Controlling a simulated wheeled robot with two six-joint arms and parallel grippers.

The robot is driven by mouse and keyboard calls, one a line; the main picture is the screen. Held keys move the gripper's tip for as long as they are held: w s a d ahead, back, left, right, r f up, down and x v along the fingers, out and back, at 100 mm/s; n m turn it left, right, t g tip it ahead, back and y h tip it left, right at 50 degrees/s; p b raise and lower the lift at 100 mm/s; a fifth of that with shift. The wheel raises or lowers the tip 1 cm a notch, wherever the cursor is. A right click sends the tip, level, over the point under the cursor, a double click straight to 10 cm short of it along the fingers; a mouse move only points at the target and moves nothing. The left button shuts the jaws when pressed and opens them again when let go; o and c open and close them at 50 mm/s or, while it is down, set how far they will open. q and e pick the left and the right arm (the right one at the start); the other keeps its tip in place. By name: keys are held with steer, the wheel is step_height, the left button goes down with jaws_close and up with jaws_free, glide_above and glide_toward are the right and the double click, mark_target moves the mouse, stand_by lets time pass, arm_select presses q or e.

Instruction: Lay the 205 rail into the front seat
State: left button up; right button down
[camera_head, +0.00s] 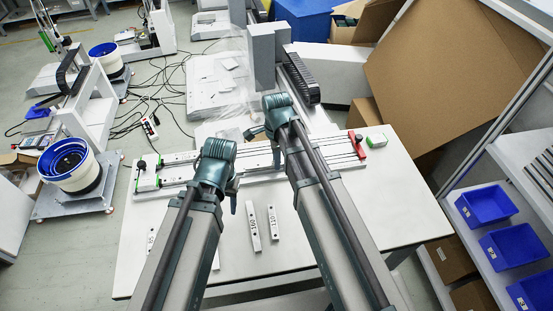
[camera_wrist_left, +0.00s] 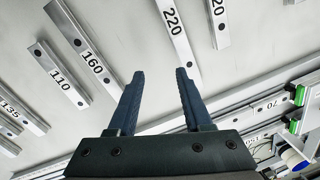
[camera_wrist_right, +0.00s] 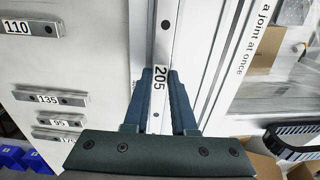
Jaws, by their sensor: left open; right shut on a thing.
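The 205 rail (camera_wrist_right: 165,35) is a pale metal bar with holes and a "205" label, lengthwise between the fingers of my right gripper (camera_wrist_right: 160,75), which is shut on it. In the head view my right gripper (camera_head: 264,143) is over the long white fixture (camera_head: 178,178); my arm hides most of the rail there. I cannot tell whether the rail touches the front seat. My left gripper (camera_wrist_left: 160,76) is open and empty above the table, in front of the fixture in the head view (camera_head: 233,202). The 220 rail (camera_wrist_left: 178,35) lies beyond its fingertips.
Loose rails lie on the table (camera_head: 370,205): 160 (camera_wrist_left: 80,40), 110 (camera_wrist_left: 58,75), 135 (camera_wrist_right: 50,97) and others. The table's right front is clear. Blue bins (camera_head: 485,205) stand right.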

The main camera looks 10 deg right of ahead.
arm_select(q)
steer(key=shift+f+b, duration=0.5)
steer(key=shift+b, duration=0.05)
arm_select(e)
steer(key=shift+f, duration=0.5)
steer(key=c, duration=0.6)
jaws_free()
steer(key=shift+c, duration=0.2)
arm_select(q)
steer(key=shift+r, duration=0.1)
arm_select(e)
steer(key=shift+r, duration=0.1)
arm_select(q)
step_height(320, 180, up, 14)
steer(key=p, duration=1.4)
arm_select(e)
step_height(320, 180, up, 14)
arm_select(q)
step_height(320, 180, up, 7)
steer(key=p, duration=0.6)
steer(key=shift+p, duration=0.4)
arm_select(e)
step_height(320, 180, up, 7)
steer(key=shift+f, duration=0.2)
arm_select(q)
steer(key=shift+f, duration=0.2)
